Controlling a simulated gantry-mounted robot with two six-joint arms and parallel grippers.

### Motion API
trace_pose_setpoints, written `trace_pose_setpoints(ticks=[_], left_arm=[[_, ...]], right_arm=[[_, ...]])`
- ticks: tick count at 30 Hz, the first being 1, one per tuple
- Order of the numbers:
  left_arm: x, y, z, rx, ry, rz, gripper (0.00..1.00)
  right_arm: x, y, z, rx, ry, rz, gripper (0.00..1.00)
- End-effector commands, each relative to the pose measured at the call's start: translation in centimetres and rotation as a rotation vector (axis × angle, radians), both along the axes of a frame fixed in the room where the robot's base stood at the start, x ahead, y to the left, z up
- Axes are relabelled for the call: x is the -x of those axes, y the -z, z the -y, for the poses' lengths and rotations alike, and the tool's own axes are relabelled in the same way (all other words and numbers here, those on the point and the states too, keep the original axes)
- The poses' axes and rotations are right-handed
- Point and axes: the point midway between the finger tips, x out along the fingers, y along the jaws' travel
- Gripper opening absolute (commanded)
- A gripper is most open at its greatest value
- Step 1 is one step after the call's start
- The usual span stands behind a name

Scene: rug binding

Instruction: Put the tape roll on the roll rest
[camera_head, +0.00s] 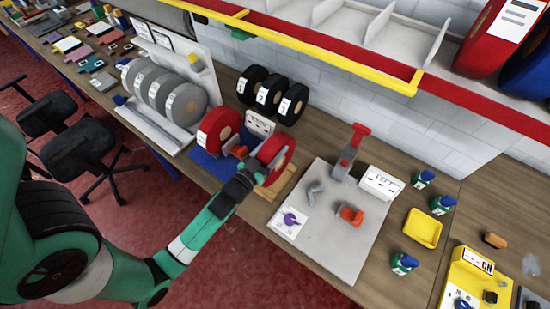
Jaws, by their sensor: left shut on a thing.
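My left gripper (247,170) reaches in from the lower left and is shut on a red tape roll (281,152). This roll stands upright at the gripper's far side, over a light wooden base (277,188) that may be the roll rest. Whether the roll touches the base is hidden by the gripper and the roll. A second red roll (213,133) with a tan core stands to the left on a blue mat (205,168). A small orange piece (240,152) shows between the two red rolls. My right gripper is out of view.
A grey board (335,250) with a red-handled tool (352,145) lies to the right. Black numbered rolls (270,92) stand behind, and grey rolls (183,103) in a rack at left. A yellow tray (422,228) and small bottles stand farther right. A yellow rail (330,52) runs above.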

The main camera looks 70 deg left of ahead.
Motion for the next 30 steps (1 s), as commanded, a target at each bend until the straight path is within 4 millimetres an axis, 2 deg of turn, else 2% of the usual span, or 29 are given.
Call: trace_pose_setpoints(ticks=[2, 7, 20, 21, 26, 30], left_arm=[[-0.3, 0.4, 0.0, -0.002, 0.001, 0.006, 0.0], [-0.5, 3.4, -0.1, -0.003, -0.001, 0.003, 0.0], [-0.5, 3.8, -0.1, -0.002, -0.001, 0.005, 0.0], [-0.5, 3.9, -0.1, 0.0, -0.001, 0.001, 0.64], [-0.5, 3.8, -0.1, 0.0, -0.001, 0.001, 0.92], [-0.5, 3.8, -0.1, -0.001, -0.001, 0.001, 0.92]], right_arm=[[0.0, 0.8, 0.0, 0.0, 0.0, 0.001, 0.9], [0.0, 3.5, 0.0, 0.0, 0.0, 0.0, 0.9], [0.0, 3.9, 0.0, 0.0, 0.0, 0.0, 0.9], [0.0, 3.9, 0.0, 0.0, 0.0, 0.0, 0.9], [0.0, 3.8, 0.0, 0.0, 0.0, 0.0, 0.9], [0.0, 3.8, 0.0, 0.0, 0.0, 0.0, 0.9]])
